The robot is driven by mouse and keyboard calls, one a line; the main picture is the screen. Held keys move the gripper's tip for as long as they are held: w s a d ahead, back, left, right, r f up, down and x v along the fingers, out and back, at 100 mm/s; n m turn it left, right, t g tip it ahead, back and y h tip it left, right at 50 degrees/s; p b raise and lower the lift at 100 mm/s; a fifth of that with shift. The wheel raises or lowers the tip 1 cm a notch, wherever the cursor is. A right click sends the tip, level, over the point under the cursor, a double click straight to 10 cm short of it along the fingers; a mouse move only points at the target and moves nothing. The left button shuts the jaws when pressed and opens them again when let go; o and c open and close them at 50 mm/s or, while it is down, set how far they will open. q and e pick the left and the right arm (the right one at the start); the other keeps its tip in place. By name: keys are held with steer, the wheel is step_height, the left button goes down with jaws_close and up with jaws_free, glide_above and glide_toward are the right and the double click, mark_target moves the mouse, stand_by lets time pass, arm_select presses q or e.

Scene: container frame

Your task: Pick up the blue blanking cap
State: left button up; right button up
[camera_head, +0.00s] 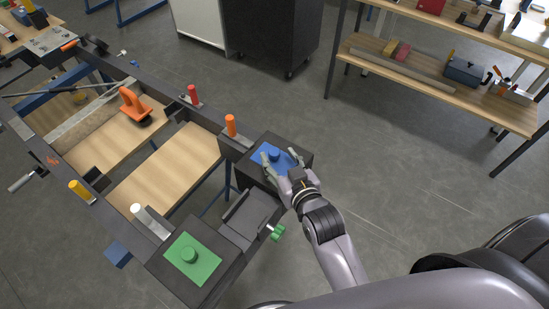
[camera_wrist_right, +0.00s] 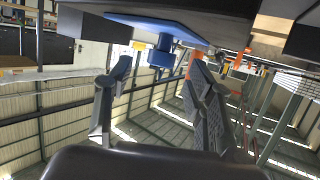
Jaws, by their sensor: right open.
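The blue blanking cap (camera_head: 285,158) is a flat blue plate with a round knob, lying on top of a dark block at the frame's right corner. My right gripper (camera_head: 279,160) is open above the cap, with fingers apart toward either side of the knob. In the right wrist view the cap's plate (camera_wrist_right: 178,27) and knob (camera_wrist_right: 162,54) show ahead of the open right gripper (camera_wrist_right: 160,70). The knob lies between the lines of the two fingers, and I see no grip on it. My left gripper is not in view.
A green cap (camera_head: 190,257) sits on the nearer dark block. Orange (camera_head: 231,126), red (camera_head: 194,95), yellow (camera_head: 81,191) and white (camera_head: 150,221) posts stand on the frame. A green knob (camera_head: 277,232) is close to my right arm. Shelves (camera_head: 440,84) stand at the back right.

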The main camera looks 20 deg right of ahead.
mark_target(275, 153)
steer(key=x, duration=0.4)
steer(key=shift+w+f, duration=0.1)
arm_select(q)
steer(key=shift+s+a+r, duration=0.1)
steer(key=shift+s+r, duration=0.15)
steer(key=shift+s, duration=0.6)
arm_select(e)
steer(key=shift+c, duration=0.5)
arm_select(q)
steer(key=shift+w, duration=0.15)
arm_select(e)
jaws_close()
